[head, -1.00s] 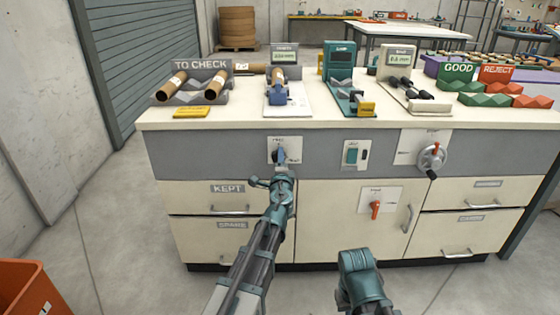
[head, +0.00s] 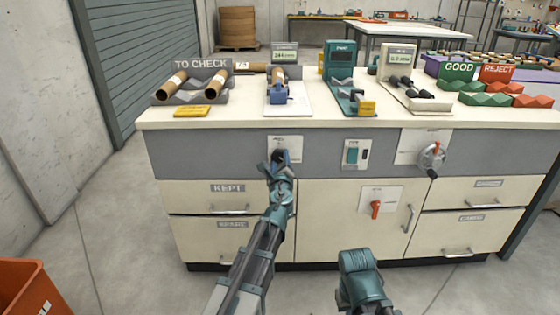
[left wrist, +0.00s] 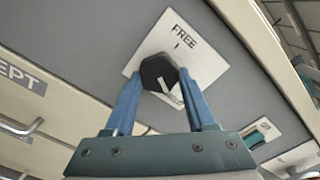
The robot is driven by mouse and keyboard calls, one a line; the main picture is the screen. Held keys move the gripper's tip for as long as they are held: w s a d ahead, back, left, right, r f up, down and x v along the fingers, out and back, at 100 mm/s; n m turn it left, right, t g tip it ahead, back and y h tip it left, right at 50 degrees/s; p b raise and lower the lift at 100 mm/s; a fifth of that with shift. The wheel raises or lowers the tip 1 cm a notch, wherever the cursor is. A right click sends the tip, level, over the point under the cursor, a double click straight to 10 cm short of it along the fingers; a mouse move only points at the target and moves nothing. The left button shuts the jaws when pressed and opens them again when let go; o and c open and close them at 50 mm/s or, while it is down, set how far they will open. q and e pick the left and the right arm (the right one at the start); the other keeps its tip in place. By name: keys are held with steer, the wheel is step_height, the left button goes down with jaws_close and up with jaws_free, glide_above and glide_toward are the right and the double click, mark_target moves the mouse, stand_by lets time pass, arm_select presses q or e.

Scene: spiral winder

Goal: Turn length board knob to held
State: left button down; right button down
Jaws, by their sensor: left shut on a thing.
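The length board knob (left wrist: 160,72) is a dark, many-sided knob on a white plate (left wrist: 197,58) on the grey front band of the bench. The plate reads FREE with a short tick mark under it. A light pointer shows near the knob's lower side. My left gripper (left wrist: 157,80) has its blue fingers on both sides of the knob, shut on it. In the head view my left gripper (head: 279,157) covers most of the knob and the lower part of the plate (head: 288,142). My right gripper does not show; only part of my right arm does.
On the top are the TO CHECK rack (head: 185,88), the length board (head: 290,104) with a display (head: 284,56), other gauges and GOOD and REJECT trays.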

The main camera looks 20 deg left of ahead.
arm_select(q)
steer(key=shift+m, duration=0.3)
steer(key=shift+c, duration=1.1)
jaws_free()
